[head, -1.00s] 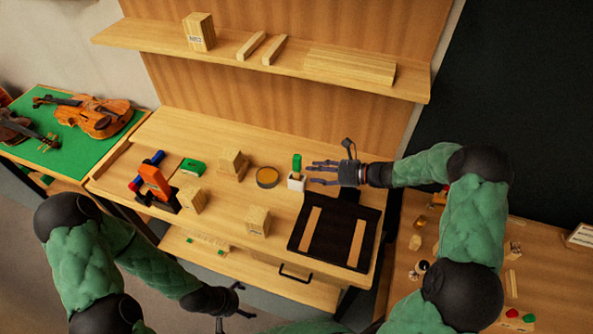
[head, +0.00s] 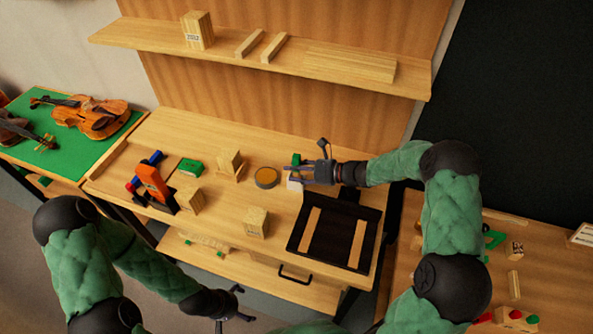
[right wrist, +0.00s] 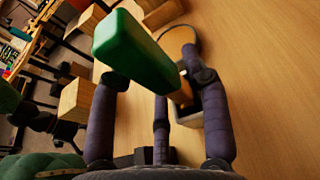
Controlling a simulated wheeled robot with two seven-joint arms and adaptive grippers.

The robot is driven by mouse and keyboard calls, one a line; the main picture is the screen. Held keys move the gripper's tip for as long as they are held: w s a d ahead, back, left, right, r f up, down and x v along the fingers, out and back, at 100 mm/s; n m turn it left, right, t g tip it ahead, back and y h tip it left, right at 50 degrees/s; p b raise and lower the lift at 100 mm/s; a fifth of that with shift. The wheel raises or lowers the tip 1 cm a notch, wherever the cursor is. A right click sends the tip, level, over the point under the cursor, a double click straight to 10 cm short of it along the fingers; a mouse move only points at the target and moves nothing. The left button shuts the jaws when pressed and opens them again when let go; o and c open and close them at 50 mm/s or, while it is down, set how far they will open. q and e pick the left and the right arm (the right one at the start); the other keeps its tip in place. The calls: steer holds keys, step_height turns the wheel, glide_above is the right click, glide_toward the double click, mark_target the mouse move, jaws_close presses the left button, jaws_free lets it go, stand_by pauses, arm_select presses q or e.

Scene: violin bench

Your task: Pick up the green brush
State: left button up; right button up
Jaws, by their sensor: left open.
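The green brush (head: 296,159) stands upright in a small white holder (head: 293,185) on the workbench. In the right wrist view its green handle (right wrist: 137,50) is large and close, with a wooden part below it running down to the holder. My right gripper (head: 297,174) is at the brush, coming from the right. Its fingers (right wrist: 160,95) are spread around the brush and look open; I cannot tell whether any finger touches it. My left gripper (head: 236,305) is open and empty, low in front of the bench and far from the brush.
A round tin (head: 266,178) is just left of the holder. Wooden blocks (head: 230,165), a green box (head: 191,167) and an orange tool (head: 153,182) stand further left. A black tray (head: 333,231) lies in front. A shelf (head: 280,58) hangs above.

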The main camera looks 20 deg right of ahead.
jaws_close()
